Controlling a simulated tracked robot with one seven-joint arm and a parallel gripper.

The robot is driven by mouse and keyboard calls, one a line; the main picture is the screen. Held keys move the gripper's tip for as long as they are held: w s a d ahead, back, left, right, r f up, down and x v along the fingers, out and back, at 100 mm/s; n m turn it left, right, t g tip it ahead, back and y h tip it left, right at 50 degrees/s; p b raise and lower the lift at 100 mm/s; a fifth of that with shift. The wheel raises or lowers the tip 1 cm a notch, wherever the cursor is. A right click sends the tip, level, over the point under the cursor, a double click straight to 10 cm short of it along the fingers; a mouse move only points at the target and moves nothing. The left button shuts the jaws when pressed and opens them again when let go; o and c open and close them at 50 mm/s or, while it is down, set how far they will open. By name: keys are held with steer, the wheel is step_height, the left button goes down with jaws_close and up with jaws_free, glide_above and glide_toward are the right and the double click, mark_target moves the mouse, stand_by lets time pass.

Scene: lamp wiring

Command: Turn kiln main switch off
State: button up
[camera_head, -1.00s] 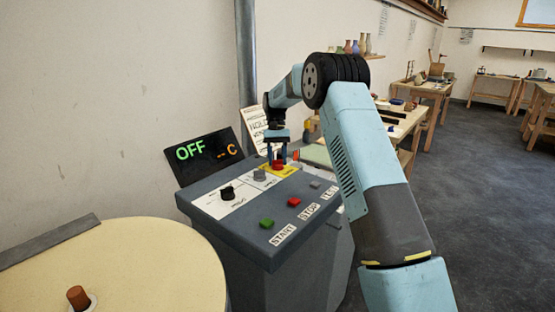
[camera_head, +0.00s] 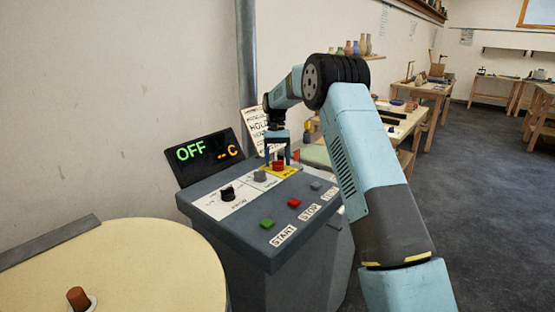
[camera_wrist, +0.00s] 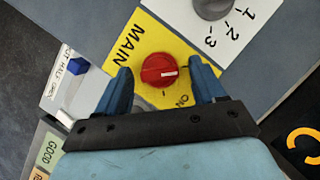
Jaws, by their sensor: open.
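The kiln main switch is a red round knob (camera_wrist: 165,70) with a white pointer line, on a yellow plate (camera_wrist: 152,32) marked MAIN and ON. In the wrist view its pointer line lies nearly level, toward the right. My gripper (camera_wrist: 166,82) is open, with one blue finger on each side of the knob and a gap to it on both sides. In the head view my gripper (camera_head: 278,160) points down over the red knob (camera_head: 278,166) at the back of the grey console (camera_head: 240,235). The display (camera_head: 208,154) reads OFF and "-- C".
A grey selector knob (camera_wrist: 212,8) marked 1, 2, 3 sits close by. The console also has a black knob (camera_head: 228,193), a green START button (camera_head: 267,224) and a red STOP button (camera_head: 294,203). A paper sign (camera_head: 254,124) stands behind. A round cream surface (camera_head: 150,265) is at front left.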

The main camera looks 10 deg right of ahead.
steer(key=shift+r, duration=0.1)
steer(key=v, duration=1.3)
steer(key=shift+r, duration=0.2)
steer(key=shift+w+d, duration=0.1)
